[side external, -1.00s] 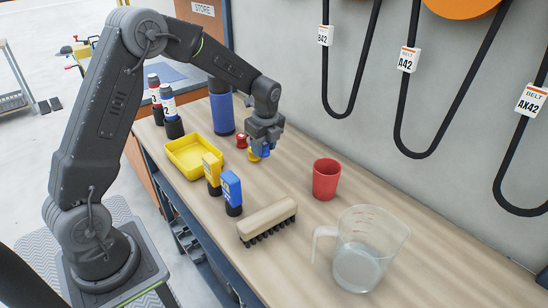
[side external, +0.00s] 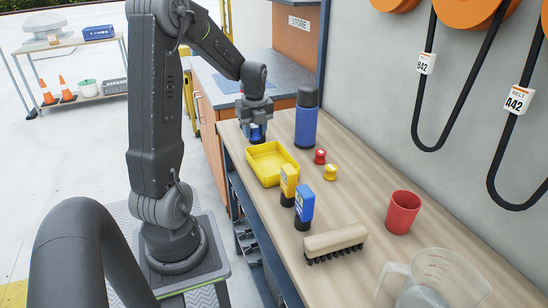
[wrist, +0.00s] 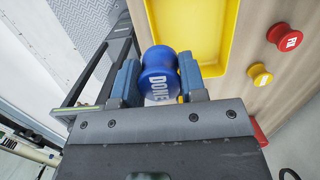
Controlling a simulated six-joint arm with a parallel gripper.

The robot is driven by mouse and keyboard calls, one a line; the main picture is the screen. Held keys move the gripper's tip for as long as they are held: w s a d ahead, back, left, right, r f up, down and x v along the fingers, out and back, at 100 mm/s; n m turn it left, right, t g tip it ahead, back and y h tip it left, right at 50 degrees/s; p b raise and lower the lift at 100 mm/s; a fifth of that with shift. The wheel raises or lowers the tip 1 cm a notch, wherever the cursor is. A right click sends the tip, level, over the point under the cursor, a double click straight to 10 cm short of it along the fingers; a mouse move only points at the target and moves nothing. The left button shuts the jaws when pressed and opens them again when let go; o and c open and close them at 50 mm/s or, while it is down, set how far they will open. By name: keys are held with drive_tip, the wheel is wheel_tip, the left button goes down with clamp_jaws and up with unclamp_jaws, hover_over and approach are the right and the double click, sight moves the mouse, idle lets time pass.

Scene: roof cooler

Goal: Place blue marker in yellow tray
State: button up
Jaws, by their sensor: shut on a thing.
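My gripper (side external: 256,112) is shut on the blue marker (wrist: 158,75), a small spool-shaped piece with "DONE" on it. The marker also shows below my gripper in the side view (side external: 257,133). The yellow tray (side external: 289,182) is an open, shallow box on the bench. Its inside looks empty in the side view. My gripper is at the tray's far left end, beside it rather than over its middle. In the wrist view the tray (wrist: 232,40) lies just beyond and right of the marker.
A red marker (side external: 320,156) and a yellow marker (side external: 330,172) stand right of the tray. Yellow (side external: 289,181) and blue (side external: 305,205) labelled items stand before it. A blue canister (side external: 306,122), brush (side external: 336,241), red cup (side external: 402,212) and clear jug (side external: 436,280) are on the bench.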

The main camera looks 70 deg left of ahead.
drive_tip(key=s+a, duration=0.2)
drive_tip(key=s, duration=0.4)
hover_over(271, 167)
drive_tip(key=f, duration=0.7)
drive_tip(key=shift+d, duration=0.2)
drive_tip(key=shift+f, duration=2)
drive_tip(key=shift+f, duration=0.15)
drive_tip(key=o, duration=0.9)
